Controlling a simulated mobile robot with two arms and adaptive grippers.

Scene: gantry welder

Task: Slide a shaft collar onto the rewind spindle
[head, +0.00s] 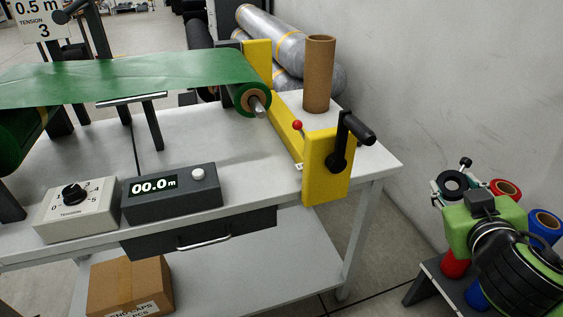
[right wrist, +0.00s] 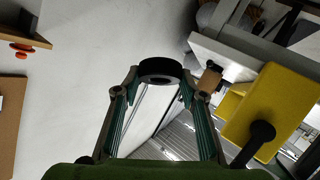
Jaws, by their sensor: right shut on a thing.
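A black ring-shaped shaft collar (head: 443,184) is held by my right gripper (head: 453,186) at the right of the head view, apart from the table. In the right wrist view the collar (right wrist: 160,78) sits between the two fingertips of the gripper (right wrist: 160,72), which is shut on it. The rewind spindle (head: 259,107) is a short grey metal end. It sticks out of the core of the green roll (head: 243,93) at the table's back right. The collar is well to the right of the spindle and lower in the head view. My left gripper is not in view.
A yellow stand (head: 327,172) with a black crank (head: 350,140) and red-knobbed lever (head: 297,126) stands between spindle and gripper. A cardboard tube (head: 319,74) stands behind it. Red and blue rolls (head: 505,190) are near my right arm. Floor between table and arm is clear.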

